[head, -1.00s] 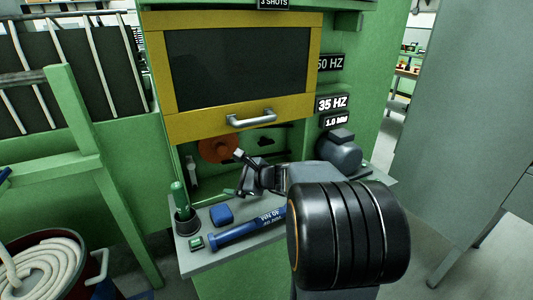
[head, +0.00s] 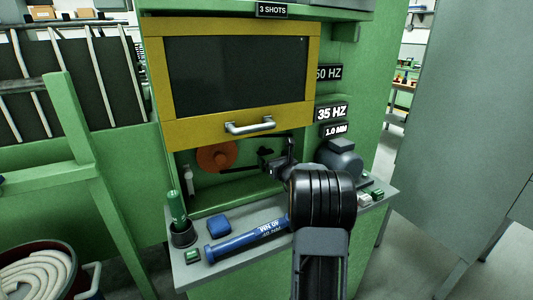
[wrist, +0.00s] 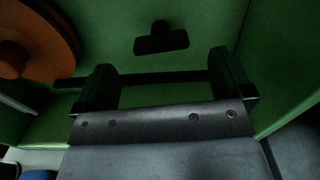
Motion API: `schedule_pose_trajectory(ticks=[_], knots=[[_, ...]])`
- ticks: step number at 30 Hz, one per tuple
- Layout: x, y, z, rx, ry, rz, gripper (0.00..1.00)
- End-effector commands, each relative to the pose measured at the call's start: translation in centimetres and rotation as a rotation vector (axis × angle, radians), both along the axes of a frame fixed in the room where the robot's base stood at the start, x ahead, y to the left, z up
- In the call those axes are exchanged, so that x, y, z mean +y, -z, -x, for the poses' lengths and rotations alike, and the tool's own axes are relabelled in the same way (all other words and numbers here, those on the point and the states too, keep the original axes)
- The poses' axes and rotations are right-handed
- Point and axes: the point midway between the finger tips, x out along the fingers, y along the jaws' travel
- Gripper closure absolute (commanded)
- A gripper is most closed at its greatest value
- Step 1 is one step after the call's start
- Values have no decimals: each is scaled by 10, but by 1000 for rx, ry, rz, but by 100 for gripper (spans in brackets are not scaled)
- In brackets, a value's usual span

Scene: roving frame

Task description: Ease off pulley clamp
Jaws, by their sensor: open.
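The orange pulley (head: 216,156) sits in the green recess below the yellow-framed door; it also shows at the upper left of the wrist view (wrist: 38,38). A thin dark bar (head: 240,168) runs right from near the pulley. In the wrist view the bar (wrist: 160,77) crosses level with my fingertips; I cannot tell whether it lies between or beyond them. A black T-shaped piece (wrist: 160,38) is on the green back wall; I cannot tell which part is the clamp. My gripper (head: 275,160) is in the recess, open; its spread fingers (wrist: 165,84) show nothing gripped.
The yellow-framed door (head: 238,125) hangs just above the recess. On the grey shelf are a blue tool (head: 247,240), a blue block (head: 218,224) and a green-handled piece in a dark cup (head: 177,210). A grey motor (head: 340,160) stands right of the recess.

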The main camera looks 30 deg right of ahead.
Motion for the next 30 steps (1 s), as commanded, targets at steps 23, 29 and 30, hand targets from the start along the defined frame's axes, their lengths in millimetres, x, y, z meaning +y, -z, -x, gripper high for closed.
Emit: schedule_pose_trajectory(ticks=[23,29,30], knots=[[-7,0,-54,1,-1,1,2],[-7,0,-54,1,-1,1,17],[-7,0,-54,1,-1,1,20]])
